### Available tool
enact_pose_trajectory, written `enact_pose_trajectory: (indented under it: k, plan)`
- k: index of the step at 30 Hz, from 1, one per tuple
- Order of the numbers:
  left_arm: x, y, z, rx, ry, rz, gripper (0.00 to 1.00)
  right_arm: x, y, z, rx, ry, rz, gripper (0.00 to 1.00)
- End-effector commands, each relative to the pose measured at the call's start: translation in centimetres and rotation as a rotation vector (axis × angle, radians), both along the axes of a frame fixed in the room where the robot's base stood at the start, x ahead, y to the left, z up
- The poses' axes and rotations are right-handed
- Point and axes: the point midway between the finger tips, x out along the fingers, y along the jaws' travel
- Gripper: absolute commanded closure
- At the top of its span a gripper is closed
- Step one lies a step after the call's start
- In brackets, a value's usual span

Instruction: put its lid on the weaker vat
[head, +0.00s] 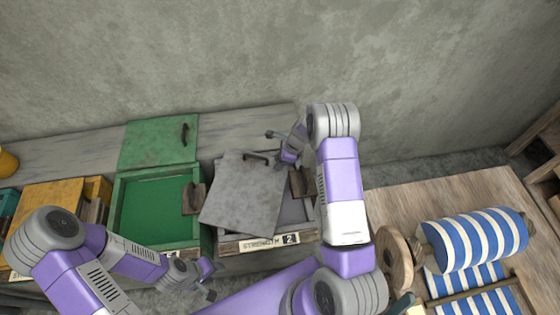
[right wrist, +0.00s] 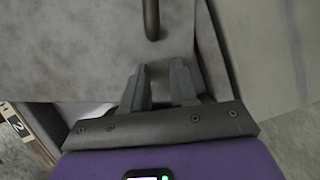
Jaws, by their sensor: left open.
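The grey vat (head: 300,236) has a front label reading "STRENGTH 2". Its grey lid (head: 243,200) lies skewed and tilted over it, with a dark handle (head: 256,157); part of the opening shows at the right. My right gripper (head: 281,157) is at the lid's far right corner. In the right wrist view its fingers (right wrist: 160,82) stand a little apart over the lid (right wrist: 85,50), short of the handle (right wrist: 151,18); nothing shows between them. The green vat (head: 122,210) is open and its label is partly hidden. My left gripper (head: 207,280) is open and empty before the vats.
A green lid (head: 155,140) lies behind the green vat. A yellow vat (head: 50,195) stands at the left. Small brown blocks (head: 193,198) sit at the vat rims. A loom roll with blue and white stripes (head: 475,240) is at the right. The wall (head: 250,55) closes the back.

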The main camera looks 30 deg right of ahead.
Motion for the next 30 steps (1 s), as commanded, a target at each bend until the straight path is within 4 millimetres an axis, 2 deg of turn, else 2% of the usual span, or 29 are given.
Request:
enact_pose_trajectory:
  k: [7,15,19,30]
  plan:
    - [0.0,0.0,0.1,0.000,0.000,0.000,0.52,-0.1,-0.3,0.6,-0.001,-0.002,-0.002,0.73]
    - [0.0,0.0,1.0,0.000,0.000,0.000,0.52,-0.9,-1.8,4.8,0.000,-0.002,-0.003,0.73]
    - [0.0,0.0,1.2,0.000,0.000,0.000,0.52,-1.3,-2.4,6.3,-0.001,-0.002,-0.003,0.73]
    - [0.0,0.0,1.4,0.000,0.000,0.000,0.52,-1.5,-2.6,7.1,0.000,0.000,-0.001,0.73]
